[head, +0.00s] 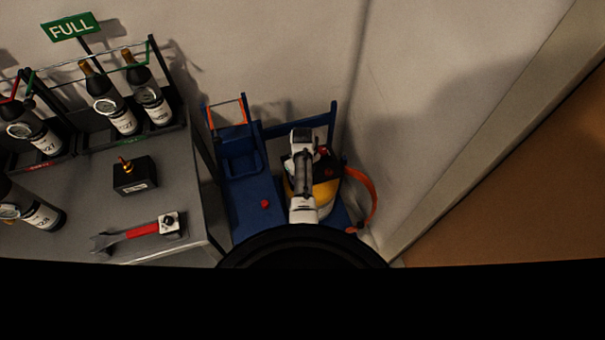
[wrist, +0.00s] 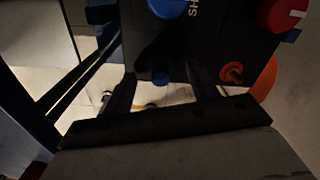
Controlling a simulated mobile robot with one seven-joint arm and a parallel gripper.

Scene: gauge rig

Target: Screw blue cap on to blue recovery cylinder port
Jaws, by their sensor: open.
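In the wrist view, a dark panel (wrist: 212,45) carries a round blue knob (wrist: 168,6) and a red knob (wrist: 283,13). A small blue cap or port (wrist: 161,72) sits at its lower edge; I cannot tell which of the two it is, or whether it is threaded on. My gripper (wrist: 160,90) is open, one finger on each side of this blue piece, and contact is not visible. An orange-red port (wrist: 232,72) is right of the fingers. In the head view, my arm covers much of the yellow cylinder (head: 325,192), and the gripper's tips are hidden.
The cylinder stands on a blue cart (head: 245,190) with a small red cap (head: 265,204) on it. An orange hose (head: 366,192) loops at its right. A grey table (head: 185,195) at left holds a red-handled wrench (head: 140,231), a black box (head: 134,176) and bottles. Walls stand close behind.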

